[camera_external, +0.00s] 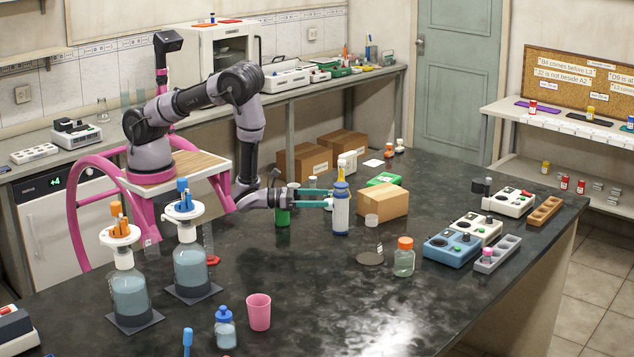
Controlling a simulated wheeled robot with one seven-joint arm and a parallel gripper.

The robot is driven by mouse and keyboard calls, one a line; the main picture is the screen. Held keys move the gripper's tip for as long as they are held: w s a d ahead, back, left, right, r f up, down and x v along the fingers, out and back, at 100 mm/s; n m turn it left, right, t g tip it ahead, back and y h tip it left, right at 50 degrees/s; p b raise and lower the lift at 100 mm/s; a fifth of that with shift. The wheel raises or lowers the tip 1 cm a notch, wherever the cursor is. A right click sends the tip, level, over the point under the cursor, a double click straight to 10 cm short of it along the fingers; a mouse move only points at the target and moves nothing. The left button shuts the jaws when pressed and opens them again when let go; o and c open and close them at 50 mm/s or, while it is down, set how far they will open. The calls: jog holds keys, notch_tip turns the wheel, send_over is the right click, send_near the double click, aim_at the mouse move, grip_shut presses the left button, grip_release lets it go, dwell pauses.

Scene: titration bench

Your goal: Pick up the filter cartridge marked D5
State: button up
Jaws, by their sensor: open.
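No marking D5 is readable, so I cannot tell which item is the D5 filter cartridge. Small capped cylinders that may be cartridges stand on the right shelves: a red one (533,106), a yellow one (590,113) and more red ones (581,187) lower down. A pink-topped one (487,254) sits in a grey holder (502,250). My gripper (326,198) is open, low over the dark bench, its teal fingers pointing right beside a white and blue bottle (341,212). Whether they touch the bottle is unclear.
A green container (282,215) stands left of my fingers, and a cardboard box (382,201) right of the bottle. An orange-capped jar (404,258) and blue device (451,248) stand farther right. The bench's front middle (350,310) is clear.

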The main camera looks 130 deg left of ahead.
aim_at(341, 196)
jog(key=shift+r+x, duration=0.1)
jog(key=shift+x, duration=1.6)
jog(key=shift+r+x, duration=0.15)
jog(key=shift+x, duration=1.5)
grip_shut()
jog(key=shift+r, duration=0.15)
